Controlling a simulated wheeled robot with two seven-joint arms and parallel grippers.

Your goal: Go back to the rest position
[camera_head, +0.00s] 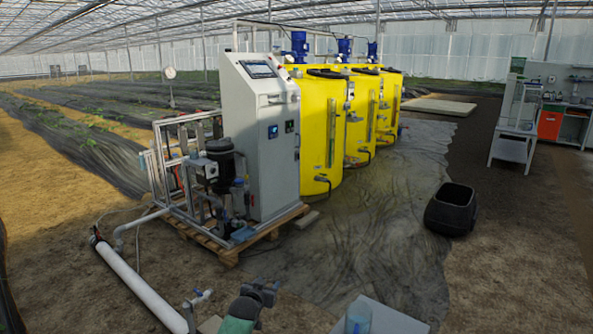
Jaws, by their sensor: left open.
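My left gripper (266,286) is at the bottom of the head view, left of centre. It is dark grey, and a green part of my arm shows just below it. Its jaws are open and I see nothing between them. It is in front of the pallet and over the dark ground sheet in the picture. My right gripper is not in view.
A grey control cabinet (250,140) with pumps stands on a wooden pallet (228,254), beside several yellow tanks (318,135). A white pipe (140,287) lies at the lower left. A pale surface (397,322) bears a bluish vessel (358,317). A black tub (452,210) stands right.

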